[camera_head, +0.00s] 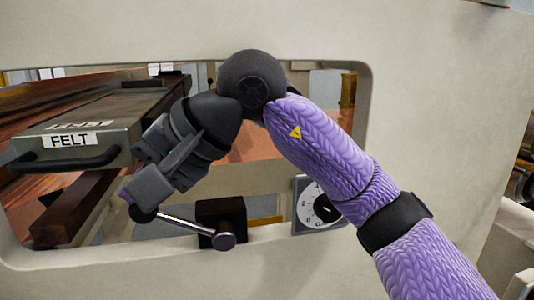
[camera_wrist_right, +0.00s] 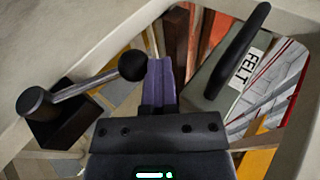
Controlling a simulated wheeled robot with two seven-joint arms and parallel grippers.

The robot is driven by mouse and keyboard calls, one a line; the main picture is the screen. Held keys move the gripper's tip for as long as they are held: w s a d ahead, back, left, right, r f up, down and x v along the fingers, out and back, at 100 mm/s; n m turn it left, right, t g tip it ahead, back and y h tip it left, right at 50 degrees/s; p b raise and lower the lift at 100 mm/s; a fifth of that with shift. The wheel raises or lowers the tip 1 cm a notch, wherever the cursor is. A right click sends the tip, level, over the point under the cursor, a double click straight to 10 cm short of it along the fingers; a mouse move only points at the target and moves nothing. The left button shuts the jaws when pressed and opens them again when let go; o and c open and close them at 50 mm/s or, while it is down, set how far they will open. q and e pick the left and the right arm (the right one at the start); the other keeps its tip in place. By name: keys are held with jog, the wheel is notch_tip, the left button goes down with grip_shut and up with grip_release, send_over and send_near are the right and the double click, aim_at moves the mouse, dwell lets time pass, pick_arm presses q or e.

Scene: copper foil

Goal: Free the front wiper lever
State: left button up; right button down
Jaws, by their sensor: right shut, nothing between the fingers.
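The wiper lever (camera_head: 183,224) is a metal rod with a black ball knob (camera_head: 143,213) at its left end. Its right end joins a round pivot on a black block (camera_head: 220,210) in the lower part of the machine opening. In the right wrist view the lever (camera_wrist_right: 88,84) slants up to its knob (camera_wrist_right: 132,65). My right gripper (camera_head: 130,196) is shut and empty, its fingertips just above the knob in the head view. In the wrist view the purple fingers (camera_wrist_right: 160,85) stand right beside the knob; I cannot tell whether they touch. My left gripper is not in view.
A box labelled FELT (camera_head: 110,130) with a black handle (camera_head: 65,162) sits left in the opening. A numbered dial (camera_head: 318,205) is right of the lever block. The pale machine panel (camera_head: 440,100) frames the opening, with its edge close under the lever.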

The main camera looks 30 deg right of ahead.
jog(key=b+v, duration=0.1)
jog(key=v, duration=0.9)
jog(key=shift+b, duration=0.4)
jog(key=shift+f, duration=0.1)
